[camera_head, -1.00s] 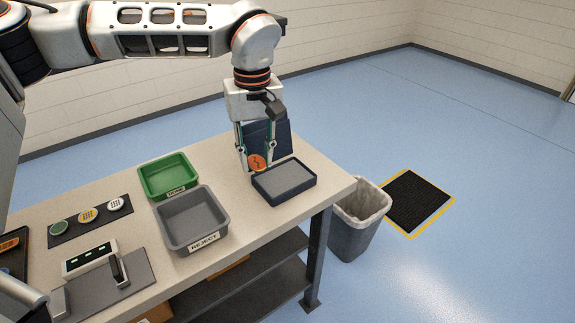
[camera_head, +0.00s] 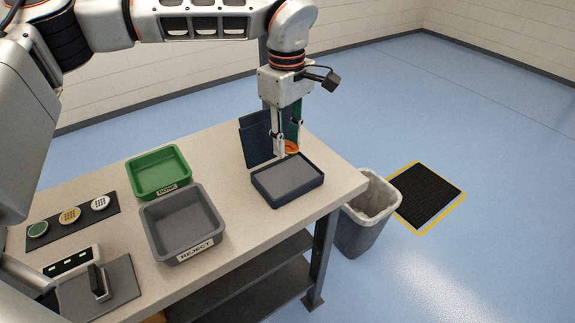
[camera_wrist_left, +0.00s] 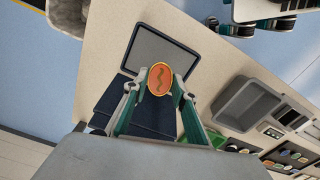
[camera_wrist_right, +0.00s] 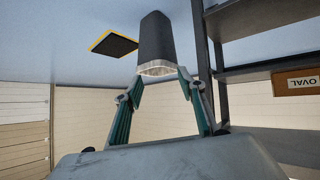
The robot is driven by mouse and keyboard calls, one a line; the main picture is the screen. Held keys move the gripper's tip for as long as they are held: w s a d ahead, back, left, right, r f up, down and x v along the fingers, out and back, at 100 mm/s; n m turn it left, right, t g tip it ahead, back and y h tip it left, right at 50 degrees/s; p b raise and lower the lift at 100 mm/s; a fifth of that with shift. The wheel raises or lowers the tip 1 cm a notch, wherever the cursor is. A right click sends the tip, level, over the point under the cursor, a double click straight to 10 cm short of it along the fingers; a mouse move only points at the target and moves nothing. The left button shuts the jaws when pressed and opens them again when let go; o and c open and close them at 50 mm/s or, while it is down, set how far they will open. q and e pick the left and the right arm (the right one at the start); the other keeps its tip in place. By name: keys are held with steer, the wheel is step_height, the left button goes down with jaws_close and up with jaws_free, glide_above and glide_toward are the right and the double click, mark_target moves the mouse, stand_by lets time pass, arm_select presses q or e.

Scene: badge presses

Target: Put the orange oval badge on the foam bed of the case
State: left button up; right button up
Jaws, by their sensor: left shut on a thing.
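The orange oval badge (camera_wrist_left: 159,79) is held between the fingertips of my left gripper (camera_head: 288,152); in the left wrist view its face with a dark wavy mark shows. The open dark-blue case with a grey foam bed (camera_head: 288,178) stands near the right end of the table, its lid (camera_head: 256,140) raised at the back. In the head view the badge (camera_head: 292,147) is above the back edge of the case, apart from the foam. The case's foam also shows in the left wrist view (camera_wrist_left: 165,50). My right gripper (camera_wrist_right: 158,92) is open and empty.
A green DONE tray (camera_head: 188,183) and a grey REJECT tray (camera_head: 148,232) stand left of the case. Several round badges lie on a dark strip (camera_head: 54,219) farther left. A waste bin (camera_head: 362,240) stands on the floor beyond the table's right end.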

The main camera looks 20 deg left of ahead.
mark_target(287, 146)
arm_select(q)
step_height(287, 146, down, 4)
steer(key=shift+r, duration=0.2)
step_height(287, 146, down, 3)
steer(key=shift+f, duration=0.45)
arm_select(e)
steer(key=shift+w, duration=0.35)
arm_select(q)
steer(key=shift+f, duration=0.1)
steer(key=o, duration=0.8)
arm_select(e)
steer(key=shift+s+f, duration=0.1)
